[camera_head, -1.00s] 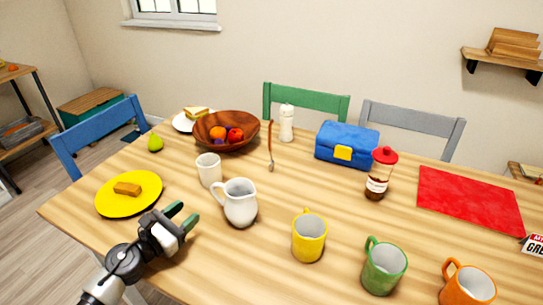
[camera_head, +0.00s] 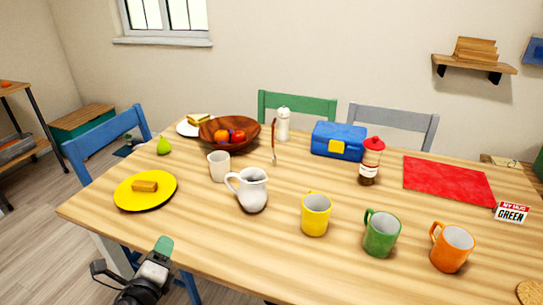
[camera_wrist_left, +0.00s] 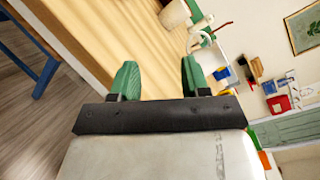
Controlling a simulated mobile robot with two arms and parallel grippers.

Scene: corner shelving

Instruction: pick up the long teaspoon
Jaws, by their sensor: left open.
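My right gripper is in neither view.
The white jug (camera_head: 252,190) and white cup (camera_head: 219,167) stand between my left gripper and the spoon. The wooden bowl (camera_head: 214,146) of fruit is left of the spoon, the white mill (camera_head: 283,125) just right. A yellow plate (camera_head: 165,200) and yellow mug (camera_head: 316,215) stand nearer.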

